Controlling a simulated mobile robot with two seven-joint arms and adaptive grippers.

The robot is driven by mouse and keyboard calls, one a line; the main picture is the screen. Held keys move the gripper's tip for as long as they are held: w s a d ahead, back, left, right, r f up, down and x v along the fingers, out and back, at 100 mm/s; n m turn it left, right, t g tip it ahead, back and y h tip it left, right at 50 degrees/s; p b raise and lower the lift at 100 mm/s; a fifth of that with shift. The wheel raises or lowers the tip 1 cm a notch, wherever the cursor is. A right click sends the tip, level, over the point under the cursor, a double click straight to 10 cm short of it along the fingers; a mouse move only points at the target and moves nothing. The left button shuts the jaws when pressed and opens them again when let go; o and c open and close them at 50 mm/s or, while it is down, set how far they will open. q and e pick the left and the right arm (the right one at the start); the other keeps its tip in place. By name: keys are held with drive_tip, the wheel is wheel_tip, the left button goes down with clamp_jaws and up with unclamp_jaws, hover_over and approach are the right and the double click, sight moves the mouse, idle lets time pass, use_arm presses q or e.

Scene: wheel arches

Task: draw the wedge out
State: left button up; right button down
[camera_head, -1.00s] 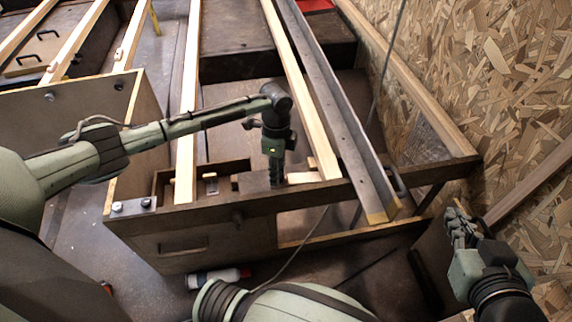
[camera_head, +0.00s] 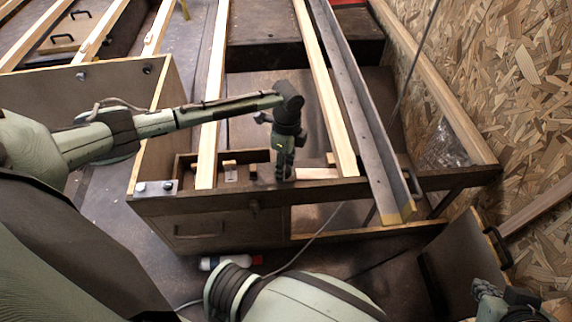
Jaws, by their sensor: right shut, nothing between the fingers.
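A pale wooden piece (camera_head: 318,173), which may be the wedge, lies flat on the wooden frame's front rail (camera_head: 345,186), by the lower end of a long pale slat (camera_head: 325,90). My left gripper (camera_head: 284,177) points down just left of this piece; I cannot tell whether it touches it. Its fingers are dark and small, so their opening is unclear. My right gripper (camera_head: 483,290) is at the lower right edge, partly cut off, shut and empty, far from the piece.
A shallow tray with small wooden blocks (camera_head: 229,166) lies left of my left gripper. A grey metal rail (camera_head: 362,115) runs beside the slat. A chipboard wall (camera_head: 510,90) closes the right side. A white and red bottle (camera_head: 230,262) lies on the floor below.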

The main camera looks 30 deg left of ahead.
use_arm(q)
drive_tip(key=shift+w, duration=0.1)
wheel_tip(320, 180, up, 12)
drive_tip(key=shift+w, duration=0.25)
idle(0.4)
idle(0.4)
